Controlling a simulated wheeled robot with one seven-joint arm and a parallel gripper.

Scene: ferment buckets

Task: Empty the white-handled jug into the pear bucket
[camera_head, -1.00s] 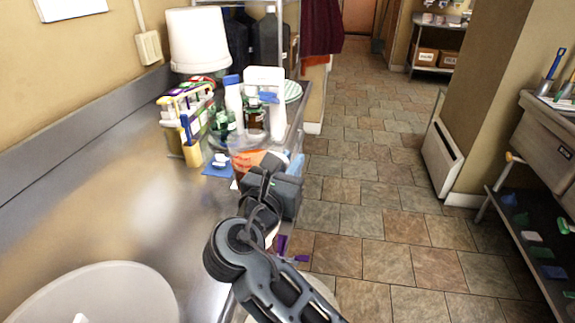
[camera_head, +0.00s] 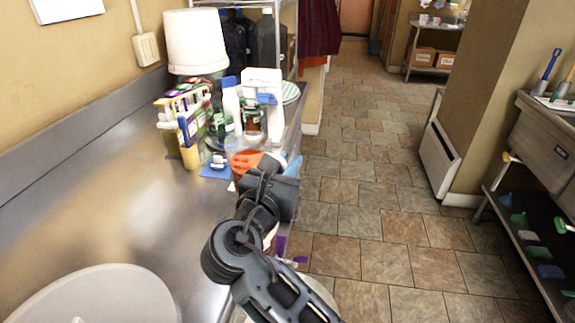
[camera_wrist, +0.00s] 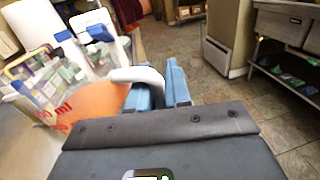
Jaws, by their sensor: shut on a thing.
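The jug (camera_wrist: 88,103) is clear, with red ml markings, orange contents and a white handle (camera_wrist: 138,75). My gripper (camera_wrist: 159,88) has blue fingers and is shut on that handle, in the wrist view. In the head view the jug (camera_head: 246,160) shows as an orange patch behind my arm, above the right edge of the metal counter; most of it is hidden. A white round bucket (camera_head: 95,296) stands at the lower left. Part of another pale rim (camera_head: 322,291) shows beside my arm at the bottom. I see no pear label on either.
Bottles, a box-like white container (camera_head: 263,92) and a colourful caddy (camera_head: 183,110) crowd the far end of the counter (camera_head: 120,195). An upturned white bucket (camera_head: 196,42) stands behind them. The middle of the counter is bare. Tiled floor (camera_head: 365,195) lies open to the right.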

